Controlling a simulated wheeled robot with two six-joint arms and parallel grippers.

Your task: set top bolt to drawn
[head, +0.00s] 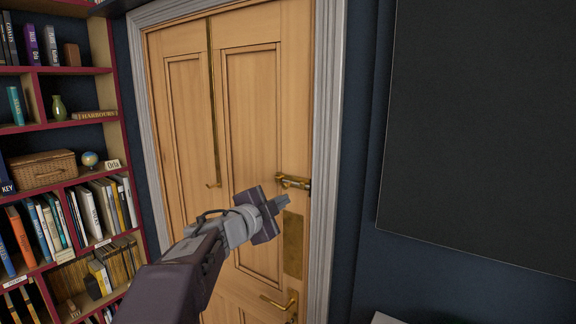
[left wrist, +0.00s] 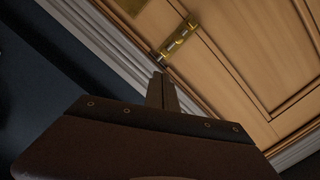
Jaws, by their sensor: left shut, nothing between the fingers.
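A long upright brass rod bolt (head: 213,100) runs down from the top of the door and ends in a small hooked handle. A short horizontal brass bolt (head: 294,182) sits at the door's right edge; it also shows in the left wrist view (left wrist: 180,38). I cannot tell from these frames how far either bolt is slid. My left gripper (head: 282,203) is shut and empty, just below and left of the short bolt in the head view, apparently apart from it. My right gripper is not in view.
A crowded bookshelf (head: 110,65) stands at the left. A large dark panel (head: 485,130) hangs on the blue wall at the right. The space before the door looks clear.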

